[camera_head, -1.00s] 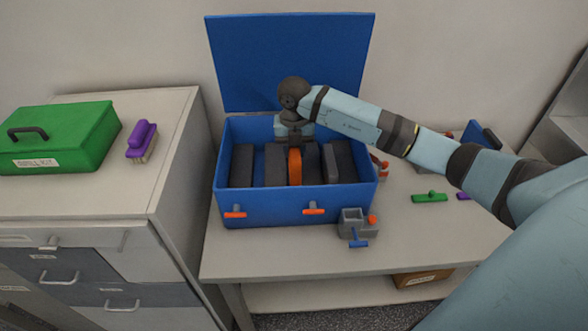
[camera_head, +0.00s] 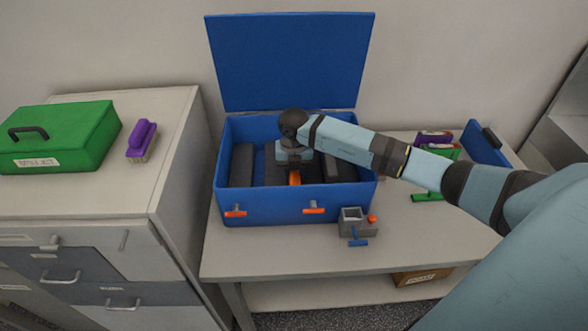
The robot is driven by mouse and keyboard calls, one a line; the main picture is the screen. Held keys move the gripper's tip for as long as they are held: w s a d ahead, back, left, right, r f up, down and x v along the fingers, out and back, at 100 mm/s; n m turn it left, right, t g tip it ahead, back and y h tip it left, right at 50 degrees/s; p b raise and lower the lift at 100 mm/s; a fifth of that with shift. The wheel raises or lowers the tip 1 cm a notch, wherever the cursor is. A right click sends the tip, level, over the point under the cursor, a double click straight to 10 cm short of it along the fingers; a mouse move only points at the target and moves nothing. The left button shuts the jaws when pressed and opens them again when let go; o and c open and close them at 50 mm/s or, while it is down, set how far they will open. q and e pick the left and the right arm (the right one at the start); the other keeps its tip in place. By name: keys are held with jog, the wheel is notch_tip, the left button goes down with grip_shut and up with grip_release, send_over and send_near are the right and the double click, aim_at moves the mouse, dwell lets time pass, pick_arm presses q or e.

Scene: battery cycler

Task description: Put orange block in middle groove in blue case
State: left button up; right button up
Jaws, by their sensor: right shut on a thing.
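The blue case (camera_head: 264,207) stands on the table with its lid (camera_head: 290,62) open against the wall. Dark grey blocks stand in it, one at the left (camera_head: 242,165) and another right of the middle (camera_head: 333,163). The orange block (camera_head: 294,178) is upright in the middle of the case, low down, with only its near end showing. My right gripper (camera_head: 294,168) reaches down into the case from above and is shut on the orange block; its fingers are mostly hidden. I cannot tell how deep the block sits in the groove. My left gripper is not in view.
A grey holder with a blue handle (camera_head: 357,227) stands before the case's right front corner. Green (camera_head: 427,197) and other small items lie at the right. A green toolbox (camera_head: 62,140) and a purple brush (camera_head: 142,140) sit on the left cabinet.

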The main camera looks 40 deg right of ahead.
jog(key=o, duration=0.9)
jog(key=shift+r, duration=0.3)
notch_tip(320, 180, up, 12)
jog(key=shift+f+b, duration=0.15)
jog(key=shift+b, duration=0.15)
